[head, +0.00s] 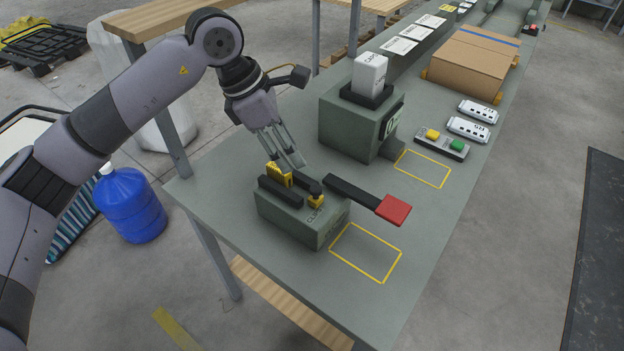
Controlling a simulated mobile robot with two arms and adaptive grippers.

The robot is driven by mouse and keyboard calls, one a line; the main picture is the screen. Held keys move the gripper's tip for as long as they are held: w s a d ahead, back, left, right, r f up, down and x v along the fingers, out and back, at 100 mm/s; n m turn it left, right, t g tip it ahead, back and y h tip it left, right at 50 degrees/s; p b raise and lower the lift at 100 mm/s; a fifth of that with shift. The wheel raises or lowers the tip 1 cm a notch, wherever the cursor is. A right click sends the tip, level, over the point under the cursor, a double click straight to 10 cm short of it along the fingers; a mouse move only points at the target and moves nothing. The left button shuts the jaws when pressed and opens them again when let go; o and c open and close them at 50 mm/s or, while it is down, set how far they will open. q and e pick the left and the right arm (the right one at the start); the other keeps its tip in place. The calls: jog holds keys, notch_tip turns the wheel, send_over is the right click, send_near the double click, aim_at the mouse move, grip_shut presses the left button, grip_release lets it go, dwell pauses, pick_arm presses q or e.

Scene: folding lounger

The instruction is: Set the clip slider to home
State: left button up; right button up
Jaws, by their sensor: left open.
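The clip device is a grey-green box (305,228) at the near end of the bench, with dark rails on top. A yellow ribbed block (279,175) stands at the rails' far-left end, and a smaller yellow piece (316,201) with a dark knob sits at the right end. I cannot tell for sure which of these is the slider. My left gripper (291,160) is open, pointing down, with its fingertips just above and right of the ribbed block. It appears empty; contact cannot be made out. My right gripper is not in view.
A dark lever with a red paddle (394,210) sticks out right of the box. A taller grey machine (350,128) holding a white carton stands behind. Yellow outlines (366,252) mark bare bench in front. A button panel (442,145) and cardboard box (472,65) lie farther back.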

aim_at(315, 188)
pick_arm(q)
jog(key=p+x, duration=0.2)
jog(key=x, duration=0.9)
jog(key=shift+d+f, duration=0.2)
jog(key=shift+f, duration=0.05)
jog(key=shift+c, duration=0.2)
grip_shut()
